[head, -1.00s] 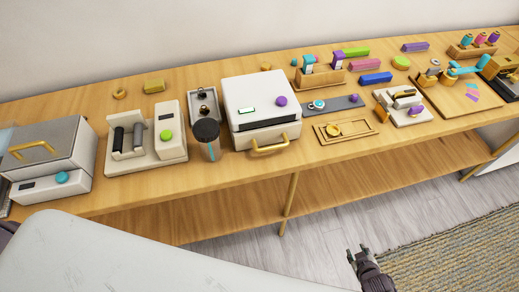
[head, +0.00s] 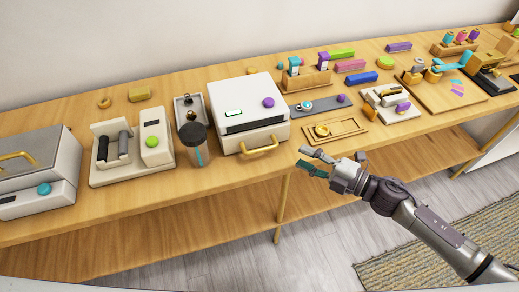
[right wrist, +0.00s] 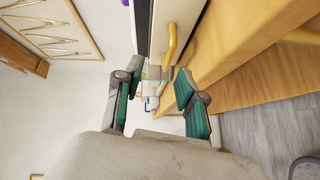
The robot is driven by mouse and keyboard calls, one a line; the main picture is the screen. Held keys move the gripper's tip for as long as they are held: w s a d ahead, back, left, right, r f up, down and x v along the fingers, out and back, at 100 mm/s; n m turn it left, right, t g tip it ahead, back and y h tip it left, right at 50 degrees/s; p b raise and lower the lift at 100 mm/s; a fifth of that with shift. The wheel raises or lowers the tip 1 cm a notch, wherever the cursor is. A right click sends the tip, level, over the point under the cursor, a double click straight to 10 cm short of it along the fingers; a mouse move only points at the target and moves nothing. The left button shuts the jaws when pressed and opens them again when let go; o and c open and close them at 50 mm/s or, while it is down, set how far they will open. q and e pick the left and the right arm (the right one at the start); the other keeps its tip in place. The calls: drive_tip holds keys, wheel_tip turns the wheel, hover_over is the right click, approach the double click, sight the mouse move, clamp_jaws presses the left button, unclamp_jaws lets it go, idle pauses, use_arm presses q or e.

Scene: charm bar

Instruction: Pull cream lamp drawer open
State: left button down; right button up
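The cream lamp box (head: 235,102) with a purple knob stands on the wooden counter. A gold handle (head: 262,153) is on its front near the bottom; the drawer looks shut. My right gripper (head: 306,160) is just right of the handle, in front of the counter edge, with its fingers pointing left. In the right wrist view, the fingers (right wrist: 160,92) are spread and empty, and the gold handle (right wrist: 171,45) shows beyond them, apart from them. My left gripper is not in view.
The counter's front edge runs below the handle, with a lower shelf (head: 170,232) underneath.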

sight(262, 149)
drive_tip(key=w+a+f+p, duration=0.1)
drive_tip(key=a, duration=0.3)
drive_tip(key=w+a+f+n+g+p, duration=0.1)
drive_tip(key=w+a, duration=0.1)
drive_tip(key=a, duration=0.1)
drive_tip(key=w+a+n+g+p, duration=0.1)
drive_tip(key=w+a, duration=0.1)
drive_tip(key=a, duration=0.2)
drive_tip(key=shift+a+f+y, duration=0.35)
drive_tip(key=shift+f+y, duration=0.05)
drive_tip(key=shift+s, duration=0.1)
clamp_jaws()
drive_tip(key=shift+d, duration=0.1)
